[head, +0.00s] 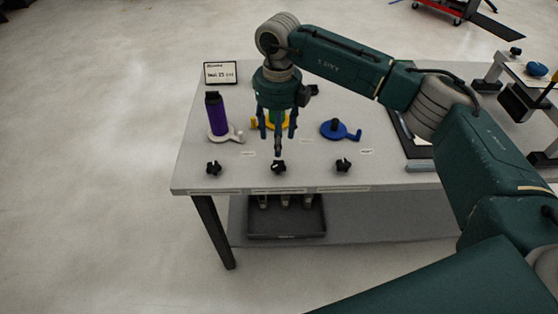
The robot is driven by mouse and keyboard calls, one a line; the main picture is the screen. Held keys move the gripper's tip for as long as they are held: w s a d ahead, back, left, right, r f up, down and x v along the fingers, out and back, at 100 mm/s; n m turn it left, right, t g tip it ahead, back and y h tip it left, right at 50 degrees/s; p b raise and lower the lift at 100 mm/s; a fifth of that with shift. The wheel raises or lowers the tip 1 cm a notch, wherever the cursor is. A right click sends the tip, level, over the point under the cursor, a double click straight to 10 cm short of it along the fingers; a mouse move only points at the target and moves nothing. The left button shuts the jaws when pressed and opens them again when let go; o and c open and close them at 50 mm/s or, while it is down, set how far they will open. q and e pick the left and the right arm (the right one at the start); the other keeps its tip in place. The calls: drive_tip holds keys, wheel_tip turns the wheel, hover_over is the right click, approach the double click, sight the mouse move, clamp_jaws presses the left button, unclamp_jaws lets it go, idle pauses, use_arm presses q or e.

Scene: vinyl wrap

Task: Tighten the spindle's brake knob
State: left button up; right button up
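My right gripper (277,136) hangs pointing down over the table, its fingers spread and nothing visible between them. A black star-shaped knob (278,167) sits at the front of the table, just below the fingertips in the picture; I cannot tell the height gap between them. Two similar knobs sit to its left (213,168) and right (343,165). A white spindle base (226,136) carries an upright purple roll (216,115). A yellow spindle (254,122) is mostly hidden behind my gripper. My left gripper is out of view.
A small sign (220,73) stands at the table's back left corner. A dark-framed board (411,148) lies right of the blue spindle, partly behind my arm. A dark bin (286,220) sits on the lower shelf. The floor at left is clear.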

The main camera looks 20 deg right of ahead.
sight(279, 165)
wheel_tip(279, 165, down, 10)
drive_tip(key=p, duration=0.3)
drive_tip(key=shift+d+r, duration=0.15)
drive_tip(key=shift+r, duration=0.1)
drive_tip(key=shift+f, duration=0.55)
drive_tip(key=c, duration=1.2)
